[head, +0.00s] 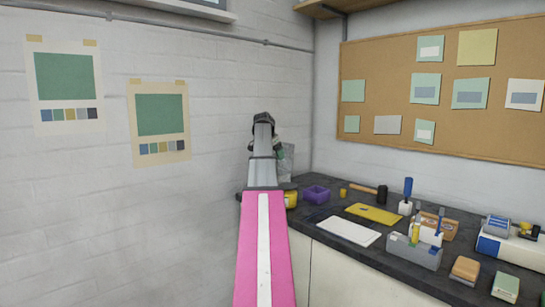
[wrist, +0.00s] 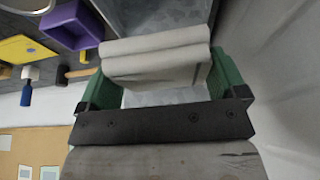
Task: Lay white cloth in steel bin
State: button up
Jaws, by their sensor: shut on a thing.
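The white cloth (wrist: 155,55), a folded greyish-white bundle, sits between the green fingers of my gripper (wrist: 165,80) in the wrist view. My gripper is shut on it. Mottled grey metal, seemingly the steel bin (wrist: 160,14), shows behind and around the cloth. In the head view, a grey upright shape that looks like the steel bin (head: 288,160) stands at the back left end of the counter, partly hidden by my arm. My arm also hides the cloth and most of my gripper there. I cannot tell whether the cloth touches the bin.
A grey caddy (head: 412,251) stands nearer. Walls close the left and back.

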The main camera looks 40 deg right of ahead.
jog(key=shift+f, duration=6.8)
jog(key=shift+f, duration=1.3)
jog(key=o, duration=0.7)
notch_tip(320, 180, up, 10)
